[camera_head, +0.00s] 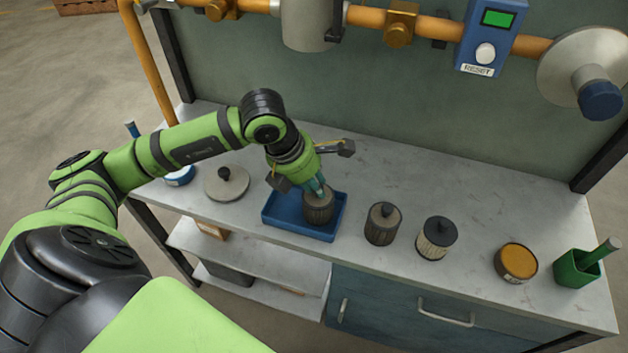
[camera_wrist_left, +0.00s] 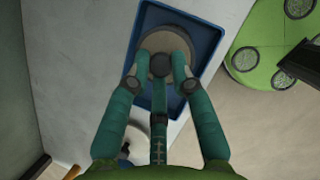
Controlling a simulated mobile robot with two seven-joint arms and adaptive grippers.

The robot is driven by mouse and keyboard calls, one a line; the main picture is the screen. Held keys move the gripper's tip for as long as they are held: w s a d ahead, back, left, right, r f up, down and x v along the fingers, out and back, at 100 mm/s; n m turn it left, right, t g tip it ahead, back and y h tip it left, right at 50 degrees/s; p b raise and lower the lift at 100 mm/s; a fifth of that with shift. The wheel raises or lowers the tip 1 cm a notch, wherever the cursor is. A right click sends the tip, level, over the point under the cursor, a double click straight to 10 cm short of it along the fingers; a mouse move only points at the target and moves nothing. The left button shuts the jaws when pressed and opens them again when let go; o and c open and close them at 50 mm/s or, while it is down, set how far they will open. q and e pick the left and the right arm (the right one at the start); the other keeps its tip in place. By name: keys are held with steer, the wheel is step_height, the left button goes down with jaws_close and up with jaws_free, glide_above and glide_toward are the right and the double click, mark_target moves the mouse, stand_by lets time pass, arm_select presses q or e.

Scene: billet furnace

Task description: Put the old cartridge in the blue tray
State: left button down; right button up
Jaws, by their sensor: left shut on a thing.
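The blue tray (camera_head: 283,222) lies on the workbench, left of centre in the head view; it also shows in the left wrist view (camera_wrist_left: 144,98). A dark, ribbed cylindrical cartridge (camera_head: 319,210) is at the right part of the tray. My left gripper (camera_head: 317,188) points down at it from above. In the left wrist view the fingers (camera_wrist_left: 160,66) are closed around the knob on the round cartridge top (camera_wrist_left: 165,40). The cartridge appears upright within the tray's outline; whether its base touches the tray floor is hidden. My right gripper is out of view.
A similar dark cartridge (camera_head: 381,226) and a paler pleated one (camera_head: 436,240) stand right of the tray. Further right are an orange-topped tin (camera_head: 516,262) and a green holder (camera_head: 577,268). A round knobbed lid (camera_head: 227,184) lies left. Pipes and a reset box (camera_head: 490,36) hang behind.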

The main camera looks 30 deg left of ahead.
arm_select(q)
steer(key=shift+f, duration=0.1)
steer(key=c, duration=1.1)
jaws_free()
steer(key=v, duration=1.2)
steer(key=shift+b, duration=0.35)
